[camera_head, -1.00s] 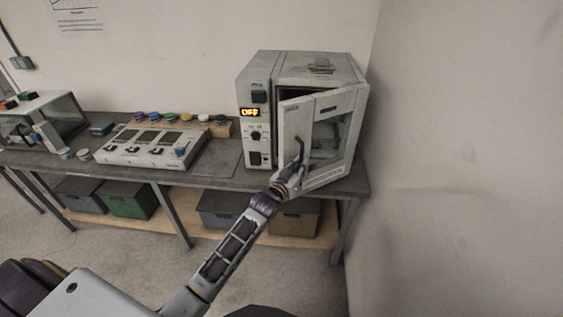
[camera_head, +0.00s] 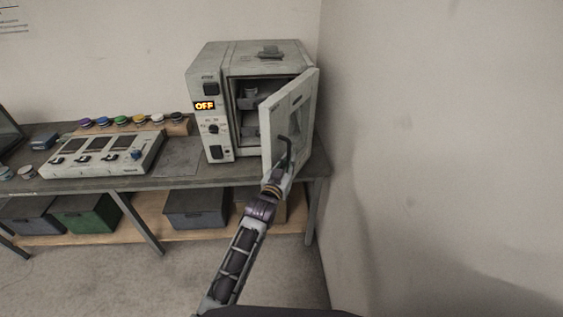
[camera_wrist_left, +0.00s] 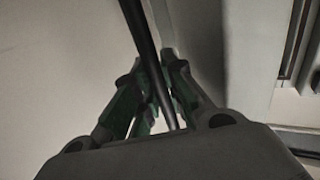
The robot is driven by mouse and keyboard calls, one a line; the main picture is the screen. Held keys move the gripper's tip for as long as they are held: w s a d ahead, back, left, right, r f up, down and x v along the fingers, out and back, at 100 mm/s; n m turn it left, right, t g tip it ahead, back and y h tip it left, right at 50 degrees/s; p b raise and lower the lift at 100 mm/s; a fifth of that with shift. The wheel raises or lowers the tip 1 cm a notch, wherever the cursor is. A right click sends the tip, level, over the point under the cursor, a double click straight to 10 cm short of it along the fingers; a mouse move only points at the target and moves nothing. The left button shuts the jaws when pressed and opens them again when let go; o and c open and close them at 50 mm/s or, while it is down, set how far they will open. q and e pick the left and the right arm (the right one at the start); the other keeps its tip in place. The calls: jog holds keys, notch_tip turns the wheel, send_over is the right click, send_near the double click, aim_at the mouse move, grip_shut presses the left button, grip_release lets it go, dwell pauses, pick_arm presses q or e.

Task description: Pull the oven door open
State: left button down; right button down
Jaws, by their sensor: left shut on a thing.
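The oven (camera_head: 220,120) is a pale grey box on the right end of the bench, with an orange OFF display on its front panel. Its door (camera_head: 297,112) is swung well open, hinged on the right, and the inside with a shelf and small items shows at left of the door. My left gripper (camera_head: 281,165) is shut on the dark door handle (camera_head: 289,150). In the left wrist view the handle bar (camera_wrist_left: 152,60) runs between the fingers (camera_wrist_left: 155,95). My right gripper is not in view.
Grey and green bins (camera_head: 88,213) stand on the lower shelf. A bare wall (camera_head: 430,130) rises close to the right of the oven.

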pick_arm(q)
jog(key=shift+d, duration=0.1)
jog(key=c, duration=1.7)
grip_release()
jog(key=shift+c, duration=0.2)
jog(key=v, duration=1.2)
